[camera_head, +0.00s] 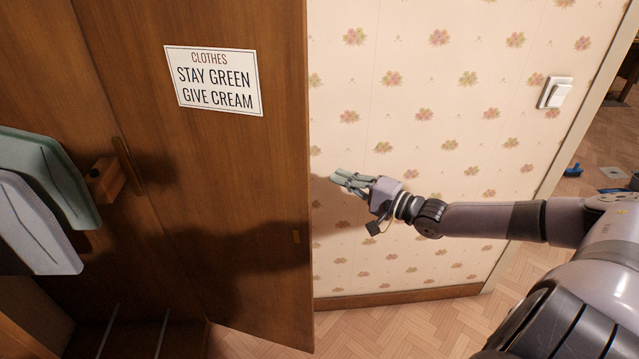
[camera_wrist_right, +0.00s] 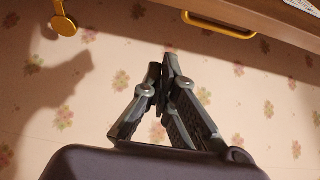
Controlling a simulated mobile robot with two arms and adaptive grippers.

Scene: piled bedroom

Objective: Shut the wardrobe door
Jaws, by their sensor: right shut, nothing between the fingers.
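The brown wooden wardrobe door (camera_head: 240,170) stands open in the head view, a sign on its face and its free edge near the picture's middle. My right gripper (camera_head: 340,179) is shut and empty, just to the right of that edge in the picture, in front of the wallpaper. In the right wrist view, my shut fingers (camera_wrist_right: 165,72) point up toward a wooden panel (camera_wrist_right: 255,20) with a yellow handle (camera_wrist_right: 218,25). I see a gap between the fingertips and the panel. Contact with the door is not visible. My left gripper is out of view.
The flowered wall (camera_head: 430,130) stands behind my right gripper, with a light switch (camera_head: 556,92). Parquet floor (camera_head: 400,328) shows below. A yellow round fitting (camera_wrist_right: 65,24) shows at the wrist view's upper left.

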